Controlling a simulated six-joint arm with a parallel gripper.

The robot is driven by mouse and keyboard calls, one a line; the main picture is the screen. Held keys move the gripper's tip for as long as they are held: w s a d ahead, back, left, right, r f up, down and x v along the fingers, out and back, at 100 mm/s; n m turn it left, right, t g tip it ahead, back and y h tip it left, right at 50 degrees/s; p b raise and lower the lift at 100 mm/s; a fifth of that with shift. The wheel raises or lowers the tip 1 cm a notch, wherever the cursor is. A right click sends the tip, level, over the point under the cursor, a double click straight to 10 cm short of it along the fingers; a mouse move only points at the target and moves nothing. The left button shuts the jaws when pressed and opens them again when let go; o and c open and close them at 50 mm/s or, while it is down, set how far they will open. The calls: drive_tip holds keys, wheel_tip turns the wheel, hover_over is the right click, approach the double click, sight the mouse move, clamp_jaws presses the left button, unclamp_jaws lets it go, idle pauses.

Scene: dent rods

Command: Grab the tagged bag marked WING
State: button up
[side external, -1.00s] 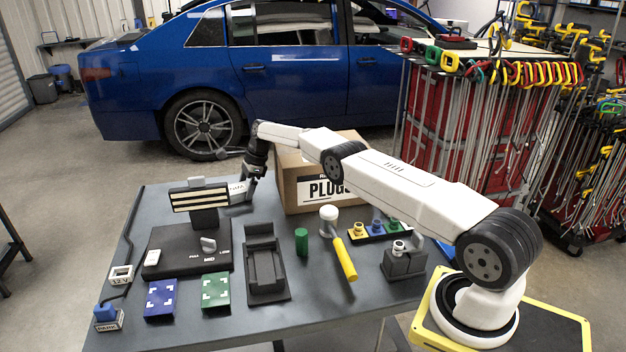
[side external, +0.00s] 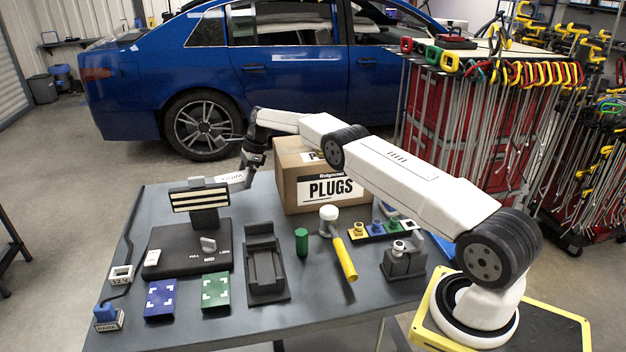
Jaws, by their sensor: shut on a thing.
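My gripper (side external: 247,173) is at the back left of the table, beside the striped panel. It is shut on a grey bag (side external: 236,182) with a pale tag. The bag is raised above the tabletop, and part of it is behind the panel. The lettering on the tag is too small to read surely.
The striped panel (side external: 200,197) stands on a black base (side external: 187,250) just left of the bag. A cardboard box marked PLUGS (side external: 332,208) stands close on the right. A black cradle (side external: 266,272), a green cylinder (side external: 301,242) and a yellow-handled hammer (side external: 345,260) lie in front.

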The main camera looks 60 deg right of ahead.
drive_tip(key=shift+r, duration=3.15)
drive_tip(key=shift+r, duration=0.1)
